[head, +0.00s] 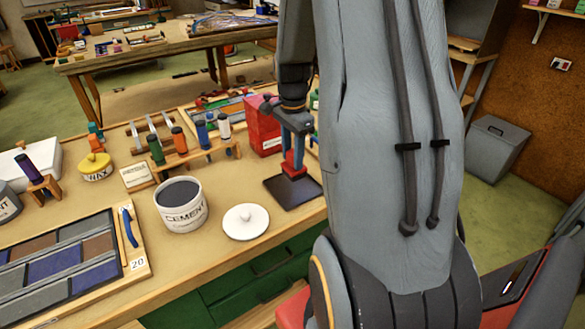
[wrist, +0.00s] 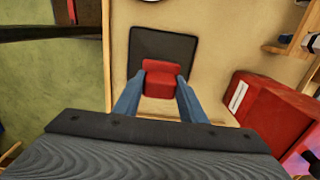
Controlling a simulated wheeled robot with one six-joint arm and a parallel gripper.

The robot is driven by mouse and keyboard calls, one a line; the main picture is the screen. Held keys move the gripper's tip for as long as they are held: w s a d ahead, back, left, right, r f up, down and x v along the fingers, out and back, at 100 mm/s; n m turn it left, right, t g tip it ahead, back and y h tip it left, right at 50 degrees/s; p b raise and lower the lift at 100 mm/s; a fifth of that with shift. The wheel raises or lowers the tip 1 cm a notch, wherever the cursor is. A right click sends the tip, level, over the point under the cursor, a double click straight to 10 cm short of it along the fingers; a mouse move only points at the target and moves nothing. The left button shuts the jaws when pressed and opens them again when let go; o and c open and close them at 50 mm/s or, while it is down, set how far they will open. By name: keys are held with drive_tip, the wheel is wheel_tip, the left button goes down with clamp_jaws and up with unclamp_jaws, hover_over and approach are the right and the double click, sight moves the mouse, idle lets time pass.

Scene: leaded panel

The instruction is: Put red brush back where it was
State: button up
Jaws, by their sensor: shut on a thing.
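The red brush (head: 293,167) is between the blue fingers of my gripper (head: 292,150), which is shut on it. It also shows in the wrist view (wrist: 160,78) as a red block between the fingertips (wrist: 158,92). A dark square mat (head: 275,184) lies directly below it near the table's front edge, and shows in the wrist view (wrist: 163,46). I cannot tell whether the brush touches the mat. A wooden rack (head: 200,158) with several upright green, orange, blue and white pieces stands to the left of my gripper.
A red box (head: 262,128) stands close behind the mat. A cement tub (head: 181,204) and a white round lid (head: 245,221) are to the left, with bare table around them. A leaded panel (head: 60,255) lies at the front left. My arm hides the right side.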

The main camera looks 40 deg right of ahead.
drive_tip(key=shift+f+p, duration=0.65)
drive_tip(key=shift+f, duration=1.9)
drive_tip(key=shift+f, duration=0.15)
drive_tip(key=o, duration=1)
drive_tip(key=shift+c, duration=0.2)
